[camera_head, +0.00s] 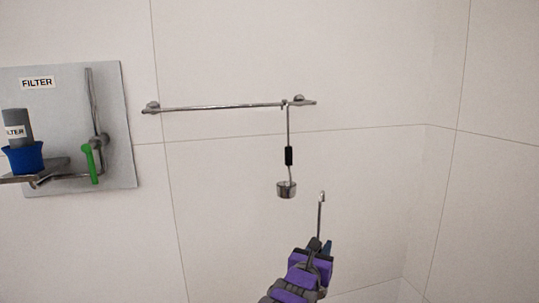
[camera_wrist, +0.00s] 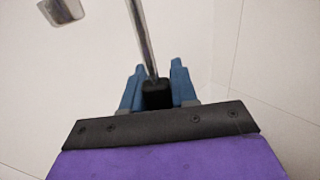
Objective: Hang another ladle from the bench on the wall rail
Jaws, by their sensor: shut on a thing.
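A wall rail (camera_head: 215,107) runs across the tiled wall in the head view. One ladle (camera_head: 288,156) hangs from it near its right end, with a black grip and a metal cup at the bottom. My gripper (camera_head: 325,248) is below and to the right of that ladle, shut on a second ladle (camera_head: 321,212). The held ladle's hooked end points up, below the rail and apart from it. In the wrist view my gripper (camera_wrist: 157,92) has its blue fingers around the black grip, and the held ladle's metal shaft (camera_wrist: 141,38) rises from it. The held ladle's cup is hidden.
A filter panel (camera_head: 112,130) is on the wall at the left, with a blue cup (camera_head: 24,158), a grey cylinder and a green-handled valve (camera_head: 91,163). A wall corner stands at the right. The wall around the rail's middle and left is clear.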

